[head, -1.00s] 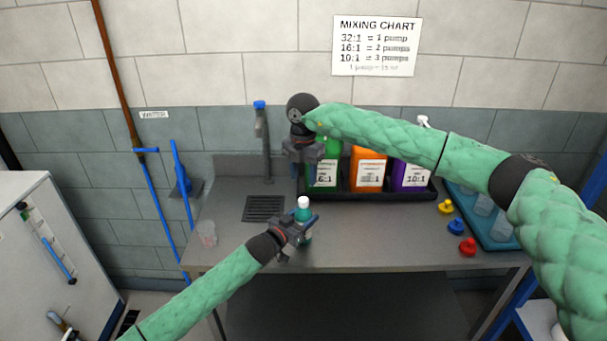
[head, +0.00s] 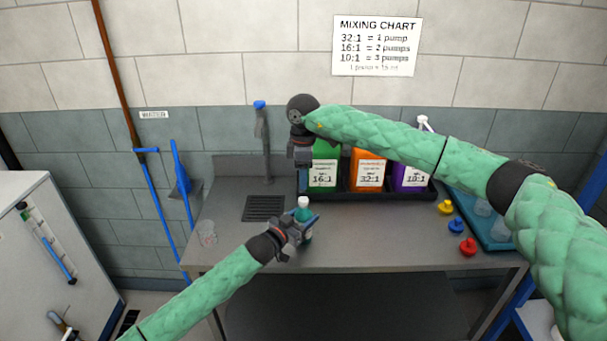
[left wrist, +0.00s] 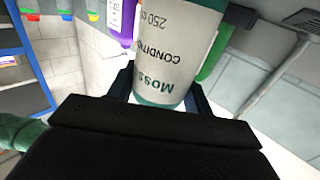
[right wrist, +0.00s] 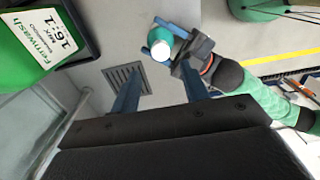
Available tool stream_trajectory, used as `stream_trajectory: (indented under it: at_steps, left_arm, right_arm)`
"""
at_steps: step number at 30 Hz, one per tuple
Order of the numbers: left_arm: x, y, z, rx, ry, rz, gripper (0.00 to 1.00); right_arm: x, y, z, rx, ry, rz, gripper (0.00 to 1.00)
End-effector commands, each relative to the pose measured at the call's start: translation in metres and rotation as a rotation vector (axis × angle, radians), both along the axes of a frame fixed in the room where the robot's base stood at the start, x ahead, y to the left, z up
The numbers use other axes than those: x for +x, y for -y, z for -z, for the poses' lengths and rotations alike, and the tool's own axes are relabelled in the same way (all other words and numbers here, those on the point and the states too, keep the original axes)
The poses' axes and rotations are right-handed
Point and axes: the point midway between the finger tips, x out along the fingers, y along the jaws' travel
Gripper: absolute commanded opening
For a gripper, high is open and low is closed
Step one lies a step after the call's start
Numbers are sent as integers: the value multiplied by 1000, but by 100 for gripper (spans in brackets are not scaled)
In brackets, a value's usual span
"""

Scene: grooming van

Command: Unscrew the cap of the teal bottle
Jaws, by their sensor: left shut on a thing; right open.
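The teal bottle (head: 303,213) with a white cap (head: 303,202) stands upright at the front of the steel counter. My left gripper (head: 300,228) is shut around the bottle's body, below the cap. In the left wrist view the bottle's pale label (left wrist: 178,45) shows between the fingers. My right gripper (head: 301,160) is open and empty, above and behind the bottle. The right wrist view looks down on the white cap (right wrist: 162,50), beyond the open fingers (right wrist: 160,95) and apart from them.
Green (head: 323,175), orange (head: 367,172) and purple (head: 411,176) jugs stand in a black tray at the back. Yellow, blue and red (head: 467,247) pieces lie at right by a blue tray (head: 495,240). A clear cup (head: 207,233) is at left.

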Motion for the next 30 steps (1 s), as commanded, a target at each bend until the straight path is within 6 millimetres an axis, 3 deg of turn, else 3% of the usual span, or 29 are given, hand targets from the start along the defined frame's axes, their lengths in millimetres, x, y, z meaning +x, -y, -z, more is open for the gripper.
stream_trajectory:
  at_steps: [5,18,29,30]
  left_arm:
    - [0,0,0,0,0,0,0]
    - [0,0,0,0,0,0,0]
    - [0,0,0,0,0,0,0]
    - [0,0,0,0,0,0,0]
  right_arm:
    - [0,0,13,0,-1,0,45]
    - [0,0,70,0,-1,-2,45]
    - [0,0,78,0,0,-2,45]
    - [0,0,78,0,0,-2,41]
